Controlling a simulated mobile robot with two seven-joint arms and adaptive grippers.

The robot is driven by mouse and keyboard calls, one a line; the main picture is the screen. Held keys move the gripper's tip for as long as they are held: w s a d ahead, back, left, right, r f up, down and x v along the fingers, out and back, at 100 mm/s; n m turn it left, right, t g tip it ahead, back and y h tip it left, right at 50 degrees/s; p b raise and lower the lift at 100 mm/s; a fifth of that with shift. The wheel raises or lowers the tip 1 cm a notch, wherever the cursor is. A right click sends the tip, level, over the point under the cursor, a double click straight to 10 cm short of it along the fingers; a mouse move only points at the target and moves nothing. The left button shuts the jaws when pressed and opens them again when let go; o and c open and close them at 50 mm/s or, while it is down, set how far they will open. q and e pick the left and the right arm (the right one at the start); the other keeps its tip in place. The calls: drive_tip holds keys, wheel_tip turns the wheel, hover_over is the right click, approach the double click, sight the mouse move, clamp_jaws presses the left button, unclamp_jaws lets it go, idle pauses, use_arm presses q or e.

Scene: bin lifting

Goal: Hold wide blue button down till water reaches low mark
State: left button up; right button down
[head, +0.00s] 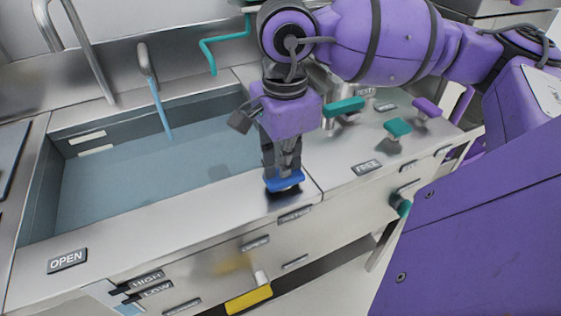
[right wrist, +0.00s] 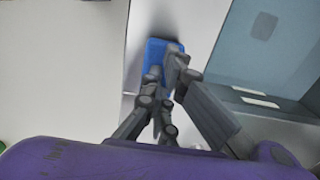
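The wide blue button (head: 286,185) is on the steel counter's front ledge, right of the basin. My right gripper (head: 284,170) points down at it, with its fingertips at its top and covering part of it. The right wrist view shows the blue button (right wrist: 156,50) under the fingertips (right wrist: 172,68); the fingers are together and empty. I cannot tell how far the button is pressed. Blue water (head: 150,185) fills the lower part of the basin, and a stream (head: 161,110) falls from the tap (head: 145,60). The LOW label (head: 157,289) sits below the HIGH label (head: 147,279). My left gripper is out of view.
A yellow pedal or handle (head: 248,299) hangs below the front panel. An OPEN label (head: 67,261) is at the front left. My right arm hides part of the back.

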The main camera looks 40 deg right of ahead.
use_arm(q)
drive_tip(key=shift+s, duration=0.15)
use_arm(e)
drive_tip(key=shift+r, duration=0.35)
wheel_tip(320, 180, up, 6)
drive_tip(key=p, duration=0.3)
drive_tip(key=shift+p, duration=0.4)
drive_tip(key=shift+r, duration=0.2)
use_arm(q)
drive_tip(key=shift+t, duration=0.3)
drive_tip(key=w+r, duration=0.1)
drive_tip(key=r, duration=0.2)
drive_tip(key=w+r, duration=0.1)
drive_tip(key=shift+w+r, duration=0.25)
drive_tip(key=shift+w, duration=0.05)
use_arm(e)
drive_tip(key=shift+f, duration=0.1)
